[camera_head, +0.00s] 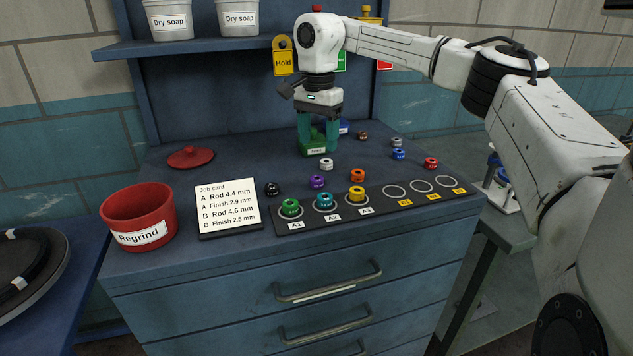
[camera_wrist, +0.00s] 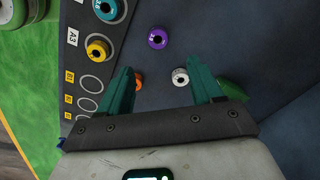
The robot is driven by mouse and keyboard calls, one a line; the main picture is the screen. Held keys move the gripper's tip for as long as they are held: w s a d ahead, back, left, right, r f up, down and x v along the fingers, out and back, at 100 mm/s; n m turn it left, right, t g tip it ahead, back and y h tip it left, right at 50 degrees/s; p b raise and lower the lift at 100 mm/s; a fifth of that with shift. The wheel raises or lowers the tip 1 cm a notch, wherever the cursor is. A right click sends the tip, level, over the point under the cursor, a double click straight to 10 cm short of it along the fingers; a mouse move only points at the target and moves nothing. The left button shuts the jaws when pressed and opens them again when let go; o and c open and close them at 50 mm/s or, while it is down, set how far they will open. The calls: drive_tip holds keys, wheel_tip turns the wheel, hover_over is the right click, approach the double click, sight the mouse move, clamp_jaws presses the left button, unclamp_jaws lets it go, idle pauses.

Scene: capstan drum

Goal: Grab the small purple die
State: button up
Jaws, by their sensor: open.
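The small purple die (camera_head: 317,181) lies on the blue bench top, behind the row of marked places. It also shows in the wrist view (camera_wrist: 158,39), beyond my fingertips and apart from them. My gripper (camera_head: 318,146) points down over the back part of the bench, with its teal fingers in front of or beside a green block (camera_head: 312,151). In the wrist view my gripper (camera_wrist: 163,80) is open, with nothing held between the fingers. A white die (camera_wrist: 180,76) and a partly hidden orange die (camera_wrist: 139,81) show near the fingertips.
A white die (camera_head: 326,164) and an orange die (camera_head: 357,175) lie close to the purple one. A black die (camera_head: 272,189) is to its left. The strip (camera_head: 380,206) holds green, teal and yellow dies. A red bin (camera_head: 139,217) and job card (camera_head: 228,207) stand left.

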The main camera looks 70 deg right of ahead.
sight(317, 178)
drive_tip(key=f, duration=0.9)
drive_tip(key=shift+a+f+p, duration=0.25)
drive_tip(key=shift+p, duration=0.05)
drive_tip(key=c, duration=1.2)
